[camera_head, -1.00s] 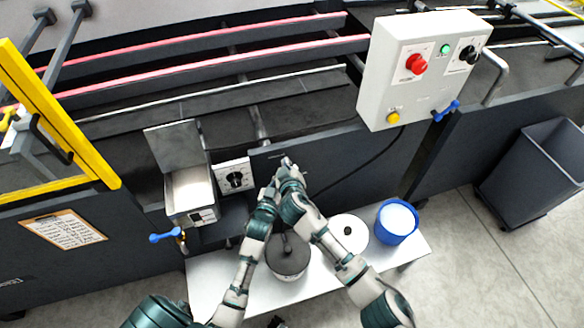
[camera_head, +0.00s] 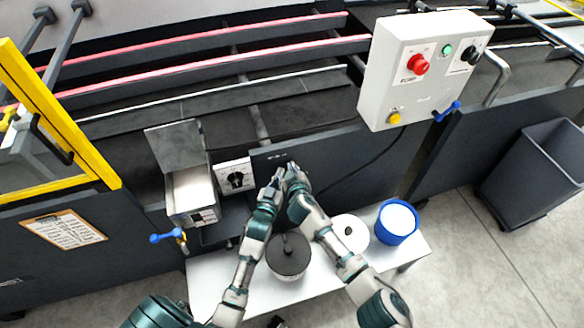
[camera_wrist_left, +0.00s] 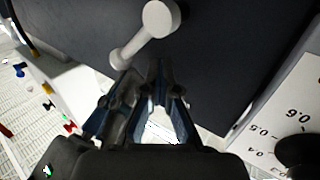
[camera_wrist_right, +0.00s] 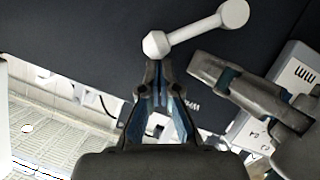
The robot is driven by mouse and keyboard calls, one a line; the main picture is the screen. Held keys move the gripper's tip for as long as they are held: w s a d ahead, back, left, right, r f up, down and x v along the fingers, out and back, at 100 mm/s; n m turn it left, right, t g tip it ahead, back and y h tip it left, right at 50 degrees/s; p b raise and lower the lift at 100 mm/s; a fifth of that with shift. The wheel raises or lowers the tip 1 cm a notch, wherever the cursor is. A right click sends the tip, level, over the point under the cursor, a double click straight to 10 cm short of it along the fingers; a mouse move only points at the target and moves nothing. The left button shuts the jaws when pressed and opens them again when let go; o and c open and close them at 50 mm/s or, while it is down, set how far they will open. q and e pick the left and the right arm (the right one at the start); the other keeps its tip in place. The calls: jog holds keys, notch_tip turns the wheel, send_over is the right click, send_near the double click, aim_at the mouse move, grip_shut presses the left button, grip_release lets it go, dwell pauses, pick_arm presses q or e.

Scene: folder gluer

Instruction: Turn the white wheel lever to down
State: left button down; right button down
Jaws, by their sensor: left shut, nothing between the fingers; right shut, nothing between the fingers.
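The white lever (camera_wrist_left: 142,38) is a short arm with a round end and a smaller end, standing out from the dark panel. It also shows in the right wrist view (camera_wrist_right: 195,30), slanting up to the right. My left gripper (camera_wrist_left: 157,66) is shut and empty, with its tips just below the lever. My right gripper (camera_wrist_right: 155,68) is shut and empty, its tips right under the lever's lower-left end; I cannot tell whether they touch. In the head view my left gripper (camera_head: 278,176) and right gripper (camera_head: 293,168) are close together and hide the lever.
A dial plate (camera_head: 235,177) and an open box (camera_head: 190,193) are left of the grippers. Below, a white bench (camera_head: 325,282) carries a dark lidded pot (camera_head: 288,255), a white lidded pot (camera_head: 349,232) and a blue bucket (camera_head: 396,222). A control box (camera_head: 422,70) is upper right.

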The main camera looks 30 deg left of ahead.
pick_arm(q)
jog(key=shift+a, duration=0.1)
pick_arm(e)
jog(key=shift+w+d+f, duration=0.15)
jog(key=shift+f, duration=0.25)
pick_arm(q)
jog(key=c, duration=1)
grip_release()
jog(key=shift+d, duration=0.2)
jog(key=shift+c, duration=0.2)
pick_arm(e)
jog(key=shift+d, duration=0.1)
jog(key=shift+r, duration=0.1)
